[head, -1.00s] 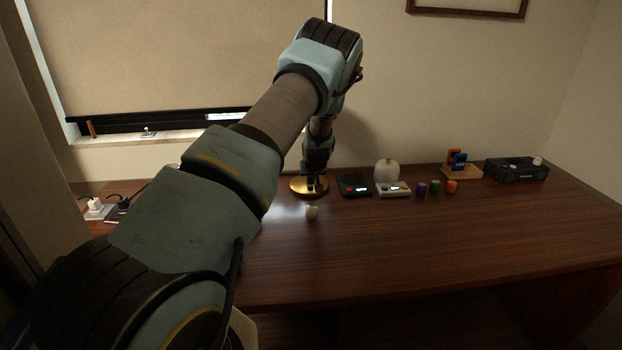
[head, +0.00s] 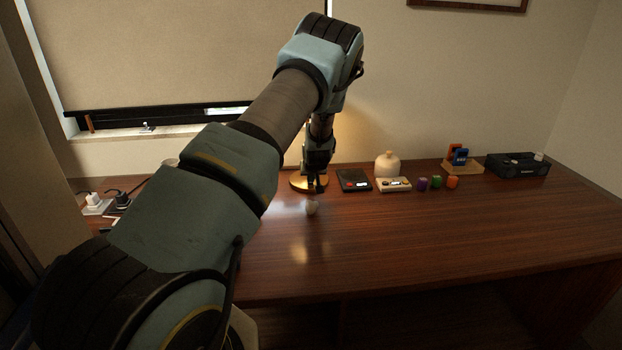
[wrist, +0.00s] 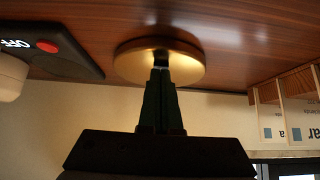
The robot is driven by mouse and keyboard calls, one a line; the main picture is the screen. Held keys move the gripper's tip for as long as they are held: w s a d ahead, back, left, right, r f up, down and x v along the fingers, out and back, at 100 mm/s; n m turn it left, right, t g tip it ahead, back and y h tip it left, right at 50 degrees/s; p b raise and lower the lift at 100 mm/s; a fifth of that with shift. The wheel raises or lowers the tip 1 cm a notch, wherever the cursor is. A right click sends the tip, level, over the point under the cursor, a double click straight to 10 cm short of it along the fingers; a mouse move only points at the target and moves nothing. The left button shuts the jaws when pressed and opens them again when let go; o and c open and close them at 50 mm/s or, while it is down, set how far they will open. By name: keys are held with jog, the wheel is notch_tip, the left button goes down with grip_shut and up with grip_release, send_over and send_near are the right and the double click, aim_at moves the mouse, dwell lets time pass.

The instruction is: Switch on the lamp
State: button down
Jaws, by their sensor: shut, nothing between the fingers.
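The lamp shows by its round gold base (head: 297,183), which stands on the desk below the window's right edge. The base is also large in the wrist view (wrist: 130,65). The rest of the lamp is hidden behind my arm. A warm glow lies on the wall behind my arm and a warm reflection on the desk in front, so the lamp looks lit. My gripper (head: 317,189) points down at the base. In the wrist view its shut, empty fingertips (wrist: 161,62) are at the base's middle; I cannot tell whether they touch it.
A black box (head: 355,180) with a red button stands right of the base; it reads OFF in the wrist view (wrist: 75,58). A pale vase (head: 387,165) and several small coloured pieces stand farther right. The front desk is clear.

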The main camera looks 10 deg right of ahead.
jog(key=shift+r+p, duration=0.35)
jog(key=shift+r, duration=0.4)
jog(key=shift+r, duration=0.2)
notch_tip(320, 180, up, 4)
jog(key=shift+s+a+r+p, duration=0.1)
jog(key=shift+s+r+p, duration=0.05)
jog(key=shift+p, duration=0.8)
jog(key=s+r+b, duration=0.3)
jog(key=s+r, duration=0.2)
jog(key=s, duration=0.3)
jog(key=shift+a+r, duration=0.15)
jog(key=shift+r, duration=0.05)
